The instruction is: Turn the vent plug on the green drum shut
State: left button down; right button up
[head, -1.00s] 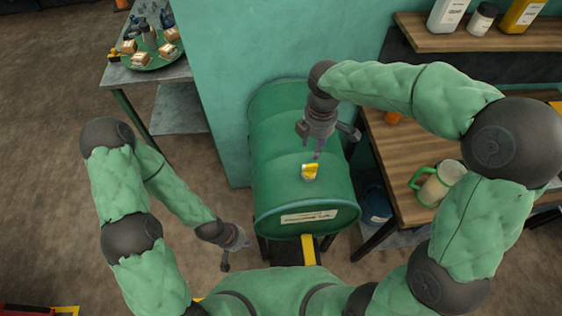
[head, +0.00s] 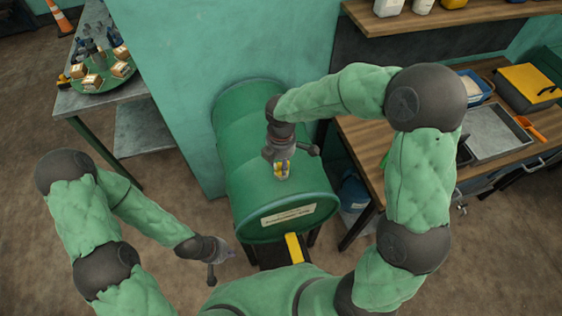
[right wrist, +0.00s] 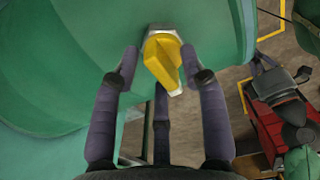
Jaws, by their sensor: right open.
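The green drum (head: 245,133) lies on its side on a stand in the middle of the head view. Its yellow vent plug (head: 282,175) sits on the upper curved side, partly hidden by my right gripper (head: 281,168). In the right wrist view the plug (right wrist: 163,62) is a yellow handle on a pale base. The right gripper's fingers (right wrist: 165,75) are open, one on each side of the plug, with visible gaps. My left gripper (head: 222,263) is low at the left of the drum, away from it and with nothing visible in it; its jaw opening is too small to tell.
A wooden bench (head: 365,135) with a grey tray (head: 497,133) and a yellow case (head: 528,86) stands at the right. A metal table (head: 95,98) with a green turntable (head: 104,76) is at the back left. A teal wall (head: 190,60) stands behind the drum.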

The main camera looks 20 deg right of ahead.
grip_shut()
jog(key=shift+m, duration=0.4)
jog(key=m+b, duration=0.1)
jog(key=m, duration=0.2)
jog(key=shift+d+f+m, duration=0.1)
jog(key=shift+m, duration=0.3)
jog(key=m+b, duration=0.1)
jog(key=m, duration=0.3)
jog(key=shift+m, duration=0.3)
jog(key=m+b, duration=0.1)
jog(key=m, duration=0.3)
jog(key=shift+s+d+b, duration=0.1)
jog(key=shift+s+b, duration=0.05)
jog(key=shift+b, duration=0.2)
jog(key=m+b, duration=0.1)
jog(key=m, duration=0.3)
jog(key=shift+m, duration=0.3)
